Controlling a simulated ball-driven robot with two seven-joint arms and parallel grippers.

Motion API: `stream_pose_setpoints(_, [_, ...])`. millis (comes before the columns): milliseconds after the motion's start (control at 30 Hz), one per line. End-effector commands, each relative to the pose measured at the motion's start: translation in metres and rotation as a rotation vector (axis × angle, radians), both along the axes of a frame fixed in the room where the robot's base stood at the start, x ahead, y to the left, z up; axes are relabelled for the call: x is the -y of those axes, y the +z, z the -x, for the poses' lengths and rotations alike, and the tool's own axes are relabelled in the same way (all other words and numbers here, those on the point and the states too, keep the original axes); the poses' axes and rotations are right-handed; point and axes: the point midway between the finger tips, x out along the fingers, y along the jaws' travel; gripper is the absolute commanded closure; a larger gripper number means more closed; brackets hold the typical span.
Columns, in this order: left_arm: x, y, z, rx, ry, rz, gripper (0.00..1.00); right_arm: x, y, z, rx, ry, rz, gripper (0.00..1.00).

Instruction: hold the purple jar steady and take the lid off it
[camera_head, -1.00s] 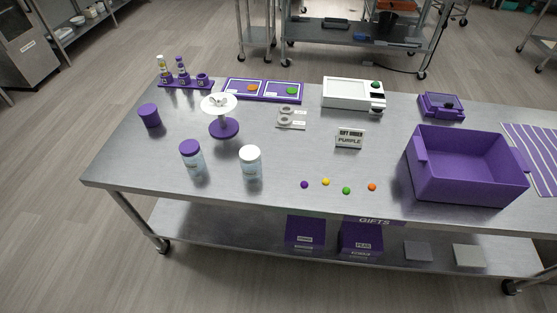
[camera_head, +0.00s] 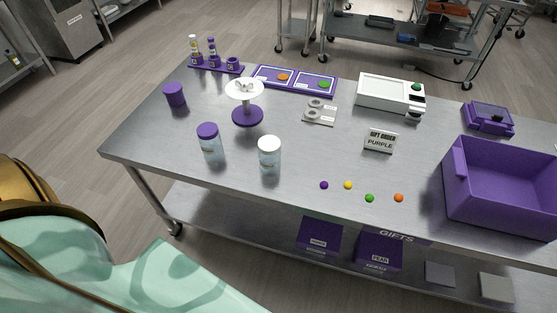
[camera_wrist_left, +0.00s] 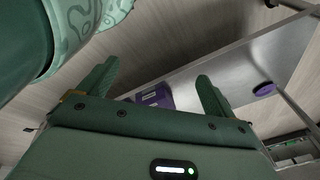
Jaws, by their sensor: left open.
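The purple jar (camera_head: 211,146) stands upright on the steel table, a clear jar with its purple lid (camera_head: 207,130) on top. A similar jar with a white lid (camera_head: 269,154) stands to its right. In the head view my left arm fills the lower left corner, and its gripper is out of that view. In the left wrist view my left gripper (camera_wrist_left: 158,88) is open with nothing between its fingers, away from the jar. My right gripper is not in view.
A purple cup (camera_head: 175,95) and a purple-footed stand (camera_head: 247,115) are behind the jars. Several coloured gummies (camera_head: 348,185) lie to the right, near a sign (camera_head: 381,141). A large purple bin (camera_head: 500,190) is at the right. The table front (camera_head: 180,160) left of the jars is bare.

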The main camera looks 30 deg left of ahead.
Motion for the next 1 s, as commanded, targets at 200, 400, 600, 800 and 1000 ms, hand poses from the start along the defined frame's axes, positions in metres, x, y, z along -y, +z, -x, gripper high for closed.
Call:
stream_pose_setpoints(200, [-0.004, 0.024, -0.047, 0.063, -0.057, -0.068, 0.09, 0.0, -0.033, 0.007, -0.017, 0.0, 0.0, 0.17])
stream_pose_setpoints(400, [-0.015, 0.071, -0.086, 0.132, -0.102, -0.165, 0.09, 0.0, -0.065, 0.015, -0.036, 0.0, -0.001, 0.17])
stream_pose_setpoints(600, [-0.037, 0.129, -0.109, 0.207, -0.112, -0.263, 0.09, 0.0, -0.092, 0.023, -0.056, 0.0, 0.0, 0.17])
stream_pose_setpoints(800, [-0.072, 0.177, -0.133, 0.388, -0.09, -0.255, 0.09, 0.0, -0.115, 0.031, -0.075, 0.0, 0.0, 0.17])
stream_pose_setpoints(1000, [-0.097, 0.197, -0.167, 0.584, -0.05, -0.049, 0.09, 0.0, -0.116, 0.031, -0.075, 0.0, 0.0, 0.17])
